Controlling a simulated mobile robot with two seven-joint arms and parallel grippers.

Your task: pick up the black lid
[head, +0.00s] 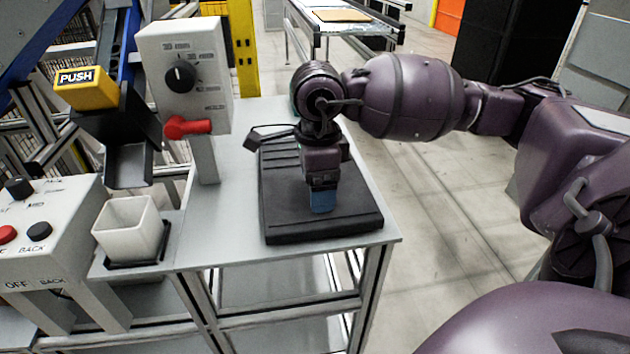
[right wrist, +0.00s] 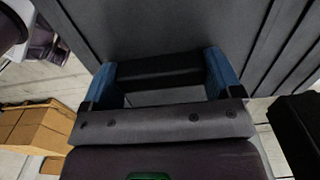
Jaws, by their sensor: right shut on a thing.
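The black lid (head: 345,222) is a flat dark slab with ribs towards its far end, over the grey table in the head view. It fills the upper part of the right wrist view (right wrist: 160,25). My right gripper (head: 322,201) points down at it. In the right wrist view its blue fingers (right wrist: 160,75) are shut on the lid's black raised bar, one at each end. The arm hides part of the lid. I cannot tell whether the lid rests on the table or is slightly raised. My left gripper is not in view.
A grey dial box (head: 184,72) with a red lever stands left of the lid. A white cup (head: 128,232) sits below a black chute with a yellow PUSH block (head: 84,89). A button panel (head: 40,245) is at far left. Open floor lies right of the table (head: 225,225).

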